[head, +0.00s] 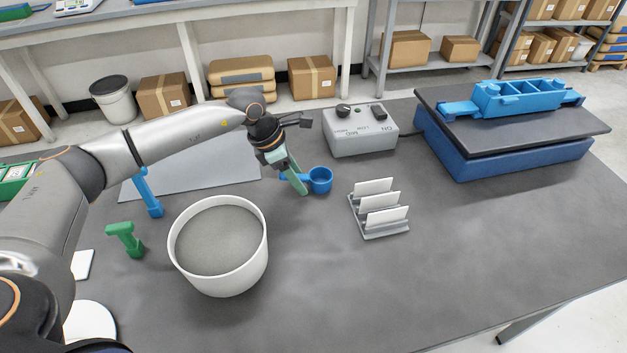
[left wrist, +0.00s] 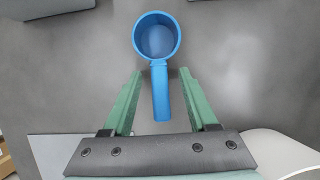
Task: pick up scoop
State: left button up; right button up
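The blue scoop (head: 320,180) rests on the dark grey table, with its round cup to the right and its handle pointing left toward my left gripper (head: 297,182). In the left wrist view the scoop (left wrist: 157,40) has its cup beyond the fingertips. Its handle lies between the two green fingers of my left gripper (left wrist: 160,85). The fingers are open, with a gap on each side of the handle. In the head view the fingers partly hide the handle. My right gripper is in neither view.
A white tub (head: 218,287) of grey material stands nearer, left of the scoop. A rack (head: 380,232) with white plates is to the right, and a control box (head: 360,145) stands behind. A blue post (head: 149,195) and a green piece (head: 127,238) are at left.

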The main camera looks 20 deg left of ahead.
pick_arm(q)
grip_shut()
dwell(1.3)
